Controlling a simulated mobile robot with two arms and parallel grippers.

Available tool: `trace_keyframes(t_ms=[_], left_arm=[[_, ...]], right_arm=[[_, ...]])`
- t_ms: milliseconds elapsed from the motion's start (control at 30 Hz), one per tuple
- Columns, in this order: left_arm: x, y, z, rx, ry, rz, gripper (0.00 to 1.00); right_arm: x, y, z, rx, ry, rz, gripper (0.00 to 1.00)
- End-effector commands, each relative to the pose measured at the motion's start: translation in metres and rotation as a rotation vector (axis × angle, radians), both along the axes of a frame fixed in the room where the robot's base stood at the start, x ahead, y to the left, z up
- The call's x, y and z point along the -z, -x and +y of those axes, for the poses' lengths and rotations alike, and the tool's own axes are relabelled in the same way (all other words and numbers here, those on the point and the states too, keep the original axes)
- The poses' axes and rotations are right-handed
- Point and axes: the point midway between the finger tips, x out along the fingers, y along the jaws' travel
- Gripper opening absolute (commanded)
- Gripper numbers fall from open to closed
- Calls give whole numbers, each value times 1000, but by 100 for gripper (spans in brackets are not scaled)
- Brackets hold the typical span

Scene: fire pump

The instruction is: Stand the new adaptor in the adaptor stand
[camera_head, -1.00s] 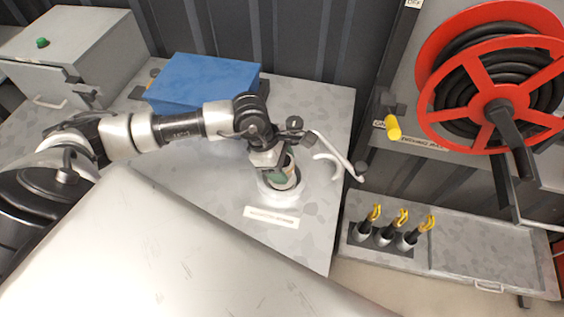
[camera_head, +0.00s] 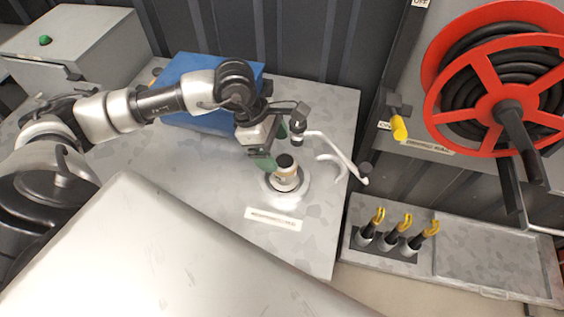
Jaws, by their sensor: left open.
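The adaptor (camera_head: 286,172), tan and white with a dark top, stands upright in the round pale adaptor stand (camera_head: 289,195) on the grey worktop. A white label lies in front of the stand. My left gripper (camera_head: 275,147) is open just above and behind the adaptor. Its green-tipped fingers are apart, one beside the adaptor's top on the left and one farther back. It looks clear of the adaptor, though the small gap is hard to judge. My right gripper is not in view.
A blue box (camera_head: 205,122) stands behind my left arm. A curved white handle (camera_head: 330,150) rises to the right of the stand. A red hose reel (camera_head: 495,85) hangs at the right. Several yellow-topped items (camera_head: 397,232) stand in a lower tray. The worktop front is clear.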

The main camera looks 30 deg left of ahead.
Motion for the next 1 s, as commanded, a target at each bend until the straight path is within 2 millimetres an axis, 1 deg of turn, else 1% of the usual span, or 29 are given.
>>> trace_keyframes(t_ms=[33,200,333,500,1000], left_arm=[[-8,1,5,0,-3,-5,82],[-35,3,15,-1,-2,-2,82],[-46,5,18,1,0,0,82],[-50,6,20,1,-1,1,82],[-49,6,20,1,0,2,82]], right_arm=[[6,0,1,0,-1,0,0],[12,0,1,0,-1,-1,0],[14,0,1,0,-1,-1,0],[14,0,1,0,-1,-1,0],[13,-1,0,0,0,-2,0]])
